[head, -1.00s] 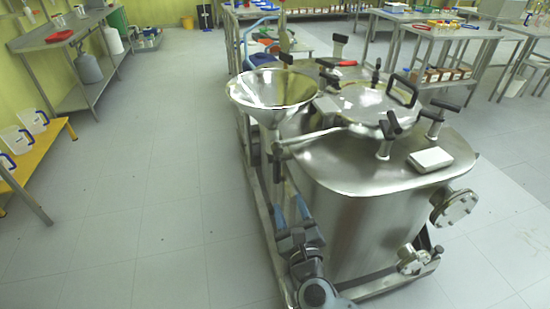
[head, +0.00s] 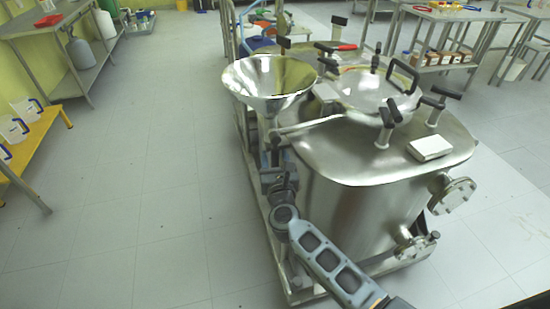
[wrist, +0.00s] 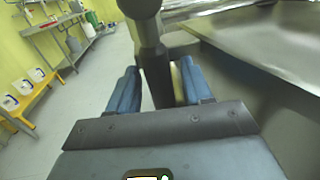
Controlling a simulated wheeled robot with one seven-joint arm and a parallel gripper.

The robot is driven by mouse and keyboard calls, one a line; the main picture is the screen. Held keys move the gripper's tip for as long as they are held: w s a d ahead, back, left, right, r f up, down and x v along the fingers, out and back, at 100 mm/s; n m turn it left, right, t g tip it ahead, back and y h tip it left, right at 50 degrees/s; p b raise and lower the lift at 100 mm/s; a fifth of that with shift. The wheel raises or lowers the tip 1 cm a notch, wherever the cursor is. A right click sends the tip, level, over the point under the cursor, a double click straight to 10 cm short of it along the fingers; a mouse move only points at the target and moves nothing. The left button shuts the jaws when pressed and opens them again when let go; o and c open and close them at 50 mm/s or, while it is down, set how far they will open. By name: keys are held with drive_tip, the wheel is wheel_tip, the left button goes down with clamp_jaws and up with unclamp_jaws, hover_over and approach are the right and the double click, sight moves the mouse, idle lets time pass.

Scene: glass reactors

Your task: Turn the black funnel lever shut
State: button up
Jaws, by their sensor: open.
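The steel funnel (head: 270,82) stands at the left of the steel vessel (head: 350,200), with its stem going down towards my gripper. My gripper (head: 275,158) is below the funnel, by the vessel's left side. In the wrist view my gripper (wrist: 158,88) is open, with its two blue fingers on either side of a dark upright part (wrist: 153,58). This part has a wider collar at its top and looks like the lever or stem under the funnel; I cannot tell which. I cannot tell whether the fingers touch it. In the head view, my arm hides the lever area.
The vessel's lid carries black-handled clamps (head: 390,112) and a white box (head: 430,148). Flanged ports (head: 452,194) stick out at its right. Free floor (head: 150,200) lies to the left. A yellow bench (head: 30,140) with clear jugs stands at the far left.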

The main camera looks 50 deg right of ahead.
clamp_jaws()
idle(0.5)
